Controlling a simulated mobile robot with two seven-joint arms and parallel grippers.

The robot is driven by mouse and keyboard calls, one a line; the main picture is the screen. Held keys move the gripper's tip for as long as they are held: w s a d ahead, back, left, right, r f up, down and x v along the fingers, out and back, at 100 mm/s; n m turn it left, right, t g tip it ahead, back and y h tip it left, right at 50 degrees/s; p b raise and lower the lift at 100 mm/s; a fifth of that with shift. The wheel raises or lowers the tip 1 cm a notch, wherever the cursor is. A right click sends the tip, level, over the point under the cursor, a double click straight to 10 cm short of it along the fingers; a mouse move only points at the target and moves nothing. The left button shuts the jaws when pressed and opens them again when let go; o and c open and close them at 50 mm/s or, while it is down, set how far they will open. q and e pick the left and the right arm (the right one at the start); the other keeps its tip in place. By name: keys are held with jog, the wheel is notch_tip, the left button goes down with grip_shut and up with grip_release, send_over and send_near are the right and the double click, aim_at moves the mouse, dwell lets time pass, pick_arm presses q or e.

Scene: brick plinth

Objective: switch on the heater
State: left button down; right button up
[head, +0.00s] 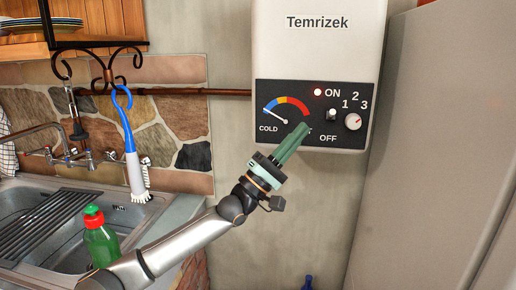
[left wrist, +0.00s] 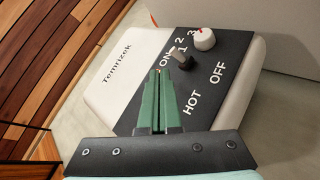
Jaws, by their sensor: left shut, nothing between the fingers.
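The heater (head: 318,50) is a white wall box marked Temrizek with a black panel. A toggle switch (head: 332,114) sits between the ON and OFF labels; its lever appears tipped toward ON. The red lamp (head: 318,92) beside ON looks lit. A white knob (head: 353,122) is to the right. My left gripper (head: 304,128) is shut and empty, in front of the panel's lower edge, left of and below the switch, partly covering HOT. In the left wrist view the green fingertips (left wrist: 160,73) are together, close to the switch (left wrist: 181,57); contact is not visible.
A gauge (head: 287,110) is on the panel's left. A sink (head: 50,215) with a green bottle (head: 101,243) and a hanging blue-and-white brush (head: 134,160) stand at left. A tall grey surface (head: 440,150) closes off the right. Bare wall lies below the heater.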

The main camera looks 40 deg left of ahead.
pick_arm(q)
jog(key=s+b, duration=0.1)
jog(key=s, duration=0.8)
jog(key=shift+a, duration=0.15)
jog(key=shift+f, duration=0.1)
dwell(0.3)
jog(key=d+f+m+g+y, duration=0.2)
jog(key=f+g, duration=0.1)
jog(key=f, duration=0.8)
jog(key=d+f+m+g+y+p, duration=0.1)
jog(key=d+f+m+g+y, duration=0.15)
jog(key=f, duration=0.85)
jog(key=d+f+m+g+y, duration=0.2)
jog(key=f, duration=1)
jog(key=s+d+f+m+g, duration=0.4)
jog(key=s+f, duration=0.4)
jog(key=f, duration=0.2)
jog(key=s+d+f+m+g+y+p, duration=0.1)
jog(key=s+d+f+m+g, duration=0.3)
jog(key=s+d+f, duration=0.3)
notch_tip(320, 180, down, 3)
jog(key=shift+s+d+f+m, duration=0.15)
jog(key=shift+s+d+m, duration=0.05)
jog(key=shift+s+m, duration=0.75)
